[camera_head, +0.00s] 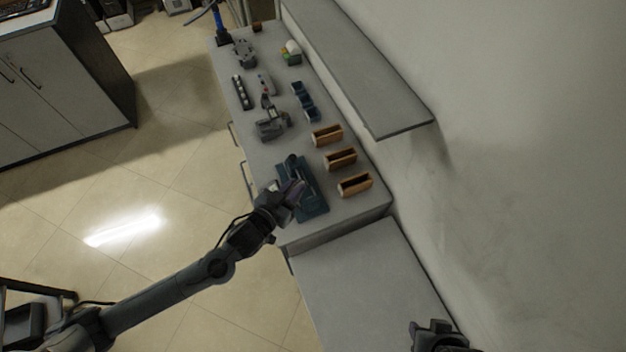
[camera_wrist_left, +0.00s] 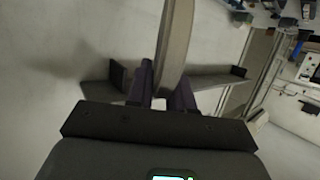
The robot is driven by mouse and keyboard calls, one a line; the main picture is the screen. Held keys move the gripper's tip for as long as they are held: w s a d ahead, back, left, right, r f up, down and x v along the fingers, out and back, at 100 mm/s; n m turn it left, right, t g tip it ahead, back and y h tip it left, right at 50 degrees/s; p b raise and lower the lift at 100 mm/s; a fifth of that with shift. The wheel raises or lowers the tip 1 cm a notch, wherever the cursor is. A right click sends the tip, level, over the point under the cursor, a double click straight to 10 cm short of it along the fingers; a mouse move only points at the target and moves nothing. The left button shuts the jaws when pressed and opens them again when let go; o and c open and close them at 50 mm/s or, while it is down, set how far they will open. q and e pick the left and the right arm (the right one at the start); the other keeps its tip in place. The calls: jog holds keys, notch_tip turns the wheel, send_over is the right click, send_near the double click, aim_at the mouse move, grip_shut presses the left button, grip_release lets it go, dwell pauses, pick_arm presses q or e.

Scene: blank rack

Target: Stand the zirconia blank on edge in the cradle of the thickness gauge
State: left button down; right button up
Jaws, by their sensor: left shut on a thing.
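The zirconia blank (camera_wrist_left: 176,38) is a pale grey-beige disc, seen nearly edge-on in the left wrist view. My left gripper (camera_wrist_left: 163,92) is shut on it, with purple fingers on either side of its lower part. In the head view my left gripper (camera_head: 295,192) is over the dark teal base of what looks like the thickness gauge (camera_head: 318,205), near the table's near end. The gripper hides part of the gauge, and I cannot make out the blank or the cradle there. My right gripper (camera_head: 434,333) is at the bottom right, its jaws unclear.
Several brown slotted holders (camera_head: 354,185) stand in a row right of the gauge. A grey device (camera_head: 270,127), dark blue bins (camera_head: 305,100) and a black strip of parts (camera_head: 241,92) lie farther back. A raised shelf (camera_head: 365,75) runs along the wall. The lower surface (camera_head: 360,285) in front is clear.

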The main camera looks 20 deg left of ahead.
pick_arm(q)
jog(key=w+f+m+g+h+b, duration=0.4)
jog(key=w+f+m+h+b, duration=0.2)
jog(key=w+b, duration=0.4)
jog(key=shift+f+m+g+h+b, duration=0.3)
jog(key=shift+m+h+b, duration=0.2)
jog(key=shift+h+b, duration=0.25)
pick_arm(e)
notch_tip(320, 180, down, 13)
pick_arm(q)
jog(key=shift+s+d, duration=0.1)
pick_arm(e)
jog(key=shift+d, duration=0.15)
pick_arm(q)
jog(key=shift+f+b, duration=2.6)
jog(key=shift+f, duration=2.7)
pick_arm(e)
jog(key=shift+f, duration=2.7)
